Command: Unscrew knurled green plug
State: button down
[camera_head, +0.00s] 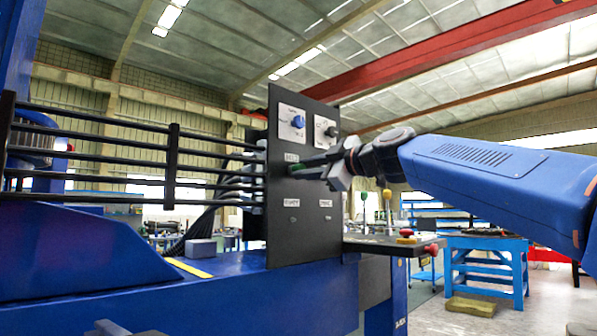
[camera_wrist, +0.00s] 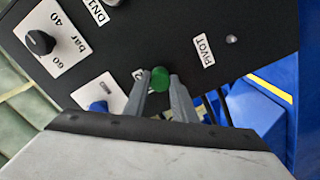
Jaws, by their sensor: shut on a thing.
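The green plug (camera_wrist: 160,78) sits at the front of the black panel, between the fingertips of my gripper (camera_wrist: 160,84) in the wrist view. My gripper is shut on it, one finger at each side. In the head view my gripper (camera_head: 316,167) reaches the panel from the right, and only a bit of the green plug (camera_head: 297,168) shows at its tips. The knurling is too small to make out. The plug's seat in the panel is hidden, so I cannot tell how far it is screwed in.
The black panel (camera_head: 285,240) also carries a blue knob (camera_head: 298,122) above the gripper and a black knob (camera_head: 331,131). A ledge (camera_head: 376,243) with red buttons and upright levers juts out below my arm. Black pipes (camera_head: 110,160) run left of the panel.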

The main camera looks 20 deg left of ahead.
jog(key=n, duration=0.3)
dwell(0.4)
jog(key=n, duration=0.5)
jog(key=c, duration=1.4)
grip_release()
jog(key=shift+c, duration=0.7)
